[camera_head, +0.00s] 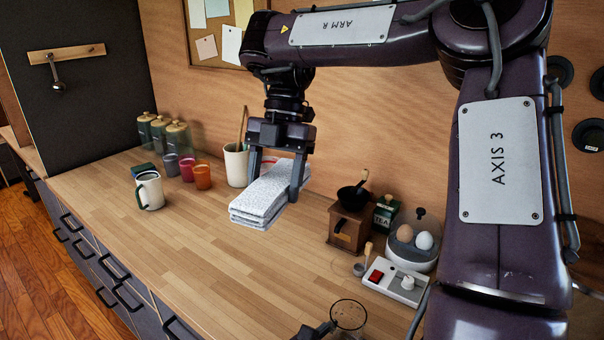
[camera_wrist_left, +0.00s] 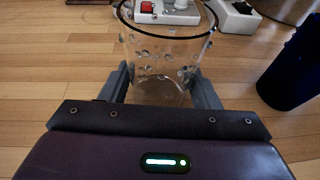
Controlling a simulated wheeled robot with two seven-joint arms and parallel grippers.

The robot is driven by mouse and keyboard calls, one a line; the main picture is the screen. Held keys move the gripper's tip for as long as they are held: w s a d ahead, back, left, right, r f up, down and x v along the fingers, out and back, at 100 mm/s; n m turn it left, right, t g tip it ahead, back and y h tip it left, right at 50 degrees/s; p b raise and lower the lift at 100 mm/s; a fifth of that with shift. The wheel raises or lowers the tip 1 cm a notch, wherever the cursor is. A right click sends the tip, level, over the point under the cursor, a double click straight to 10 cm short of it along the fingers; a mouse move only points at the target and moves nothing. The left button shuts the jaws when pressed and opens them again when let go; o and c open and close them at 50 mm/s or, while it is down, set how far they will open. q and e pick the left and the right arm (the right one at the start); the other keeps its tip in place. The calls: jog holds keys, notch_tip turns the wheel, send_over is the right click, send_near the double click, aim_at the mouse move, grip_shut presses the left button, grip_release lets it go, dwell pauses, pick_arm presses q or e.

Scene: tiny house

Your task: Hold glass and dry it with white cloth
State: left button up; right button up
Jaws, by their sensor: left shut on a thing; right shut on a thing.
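The white cloth (camera_head: 262,200) is a folded, thick stack with a speckled surface. My right gripper (camera_head: 276,180) is shut on it from above, with a finger on each side, at the back middle of the counter. The glass (camera_head: 348,315) is clear and shows at the bottom edge of the head view. In the left wrist view the glass (camera_wrist_left: 165,55) has a dark rim and many water drops on its wall. My left gripper (camera_wrist_left: 163,88) is shut on the glass, one finger on either side. In the head view only a little of the left gripper shows.
A white mug (camera_head: 150,190), several small cups (camera_head: 187,170) and lidded jars (camera_head: 178,136) stand at the left back. A utensil crock (camera_head: 236,165) is behind the cloth. A coffee grinder (camera_head: 349,228), egg cooker (camera_head: 410,248) and power strip (camera_head: 394,281) stand right. The counter's middle (camera_head: 215,260) is clear.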

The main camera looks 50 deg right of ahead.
jog(key=s+f+n+g+h, duration=0.3)
jog(key=s+f+n+h, duration=0.2)
jog(key=s+f+n, duration=0.9)
jog(key=shift+w+d+f+n, duration=0.15)
jog(key=shift+f+n, duration=0.35)
jog(key=shift+f, duration=0.55)
jog(key=shift+w+d+f+n, duration=0.1)
jog(key=shift+w+f+n, duration=0.3)
jog(key=shift+f, duration=0.6)
jog(key=shift+s+d+f, duration=0.1)
jog(key=shift+s+d, duration=0.1)
jog(key=shift+s, duration=1.55)
jog(key=shift+s+d+f, duration=0.1)
jog(key=shift+s+d, duration=0.1)
jog(key=shift+s, duration=1.55)
jog(key=shift+w, duration=3.4)
jog(key=shift+s, duration=3.45)
jog(key=shift+w, duration=3.45)
notch_tip(320, 180, up, 8)
jog(key=shift+a, duration=0.45)
